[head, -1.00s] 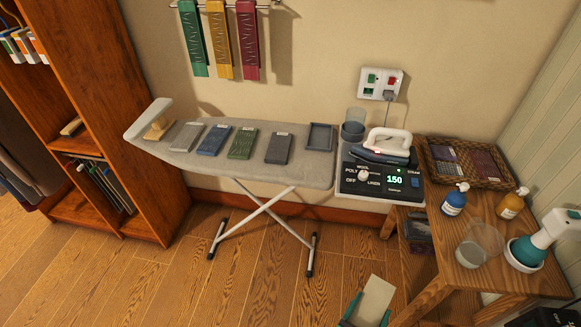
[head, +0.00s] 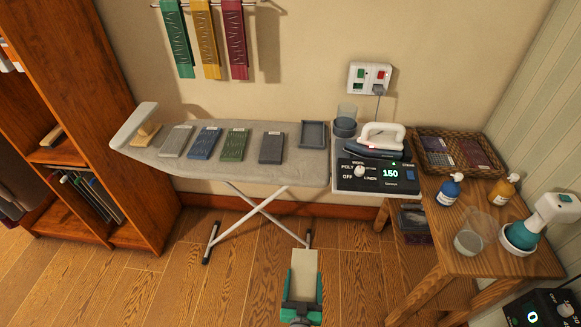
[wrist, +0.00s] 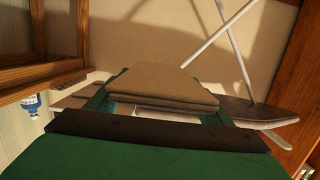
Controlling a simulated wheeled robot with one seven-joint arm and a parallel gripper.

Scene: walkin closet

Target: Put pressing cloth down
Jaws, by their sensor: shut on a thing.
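My gripper (head: 302,298) is shut on a folded beige pressing cloth (head: 304,269), held over the wooden floor in front of the ironing board. In the wrist view the cloth (wrist: 165,88) shows as a folded, layered tan piece between the green fingers. The grey ironing board (head: 255,177) stands behind it, against the wall. On the board are several folded swatches, among them a grey one (head: 177,141), a blue one (head: 206,143), a green one (head: 234,145) and a dark grey one (head: 271,147). A small empty grey tray (head: 314,134) lies at the right end.
An iron (head: 383,139) rests on its control station (head: 377,177) right of the board. A wooden table (head: 473,251) at right carries a blue bottle (head: 449,190), an amber bottle (head: 503,189), a sprayer (head: 539,221) and a wicker basket (head: 461,145). A wooden shelf (head: 140,170) stands left.

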